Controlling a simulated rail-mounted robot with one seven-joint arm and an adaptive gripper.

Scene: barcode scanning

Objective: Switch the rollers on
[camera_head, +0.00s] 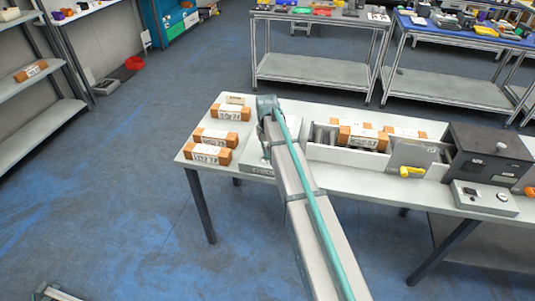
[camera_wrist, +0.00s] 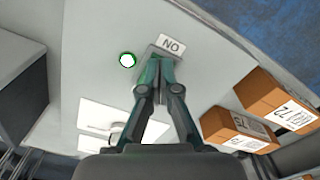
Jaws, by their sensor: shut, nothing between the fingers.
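In the wrist view, my gripper (camera_wrist: 160,64) is shut and empty. Its fingertips are over a grey switch plate (camera_wrist: 152,50), beside a small label (camera_wrist: 171,44) that reads "NO" from this side, which is "ON" upside down. Whether the fingertips touch the switch is hidden. A round white button or lamp with a green ring (camera_wrist: 127,60) sits just left of the fingertips on the pale panel. In the head view, my arm hides the gripper and most of the pale panel (camera_head: 262,168). The roller conveyor (camera_head: 350,155) runs right from there, carrying orange boxes.
Orange boxes (camera_head: 208,154) stand on the table left of my arm. In the wrist view, two boxes (camera_wrist: 272,98) lie close right of the gripper. A dark machine (camera_head: 490,153), a yellow handle (camera_head: 411,172) and a small control box (camera_head: 484,198) are at the table's right.

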